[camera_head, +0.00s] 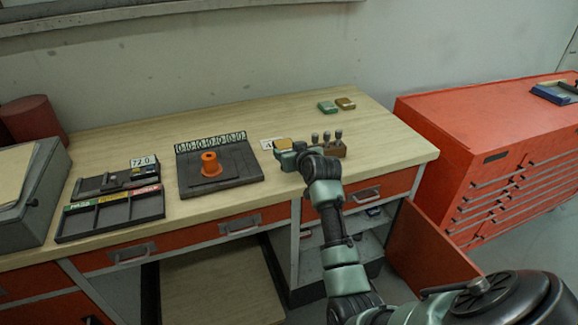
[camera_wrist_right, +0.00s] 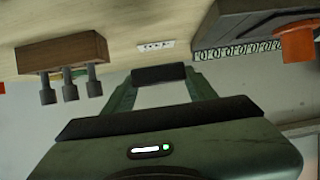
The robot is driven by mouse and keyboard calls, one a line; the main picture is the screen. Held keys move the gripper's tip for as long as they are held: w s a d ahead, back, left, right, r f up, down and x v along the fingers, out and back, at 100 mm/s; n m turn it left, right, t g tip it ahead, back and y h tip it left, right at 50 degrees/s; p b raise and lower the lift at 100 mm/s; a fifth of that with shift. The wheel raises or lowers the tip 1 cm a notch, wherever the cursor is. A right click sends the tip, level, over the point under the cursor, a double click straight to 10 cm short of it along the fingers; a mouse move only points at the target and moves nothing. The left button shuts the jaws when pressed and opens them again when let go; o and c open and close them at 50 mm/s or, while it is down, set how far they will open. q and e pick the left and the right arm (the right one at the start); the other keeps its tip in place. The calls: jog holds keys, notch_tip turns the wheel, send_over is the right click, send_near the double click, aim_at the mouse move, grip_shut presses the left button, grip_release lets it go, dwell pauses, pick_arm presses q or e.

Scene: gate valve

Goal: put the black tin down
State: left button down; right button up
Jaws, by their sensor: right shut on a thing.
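My right gripper (camera_head: 286,150) is over the front right part of the wooden workbench (camera_head: 375,125). It is shut on a small flat tin, which shows a tan top (camera_head: 283,143) in the head view. In the right wrist view a dark, near-black face of the tin (camera_wrist_right: 158,74) spans the gap between the green fingers. I cannot tell whether the tin touches the bench top. My left gripper is not in view.
A wooden block with three grey-headed tools (camera_head: 334,148) stands just right of the gripper. A white label (camera_head: 268,144) lies left of it. A dark tray (camera_head: 222,178) holds an orange flanged part (camera_head: 210,164). Green (camera_head: 327,107) and brown (camera_head: 345,103) tins lie behind.

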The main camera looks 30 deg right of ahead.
aim_at(290, 176)
jog(key=shift+f, duration=3.2)
jog(key=shift+f, duration=0.2)
jog(key=o, duration=1.6)
jog(key=shift+r+p, duration=0.25)
jog(key=shift+p, duration=0.05)
jog(key=shift+s, duration=0.3)
jog(key=b+v, duration=0.1)
jog(key=v, duration=1)
jog(key=shift+s, duration=0.2)
